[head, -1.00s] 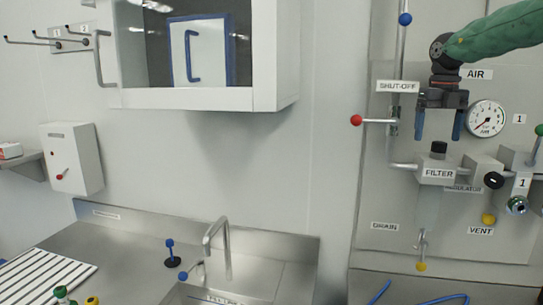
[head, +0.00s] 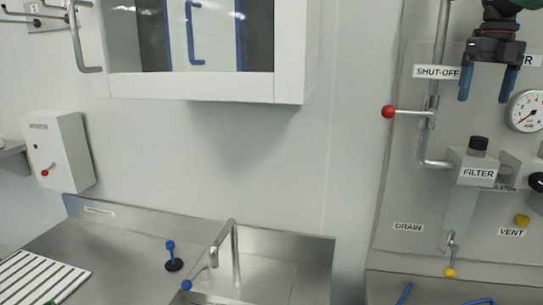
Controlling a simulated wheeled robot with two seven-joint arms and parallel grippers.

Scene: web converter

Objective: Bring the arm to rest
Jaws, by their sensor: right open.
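My right gripper (head: 488,86) is at the upper right of the head view, fingers pointing down. Its two blue fingertips are apart with nothing between them. It hangs in front of the air panel (head: 405,160), above the filter (head: 478,172) with its black knob on top, and appears apart from it. Part of my right arm is cut off by the top edge. My left gripper is not in view.
A shut-off valve with a red ball handle (head: 388,112) is left of the gripper. A pressure gauge (head: 525,111) is to its right. A wall cabinet (head: 288,60) hangs at upper left. Below are a sink tap (head: 235,255) and a white ribbed rack (head: 40,280).

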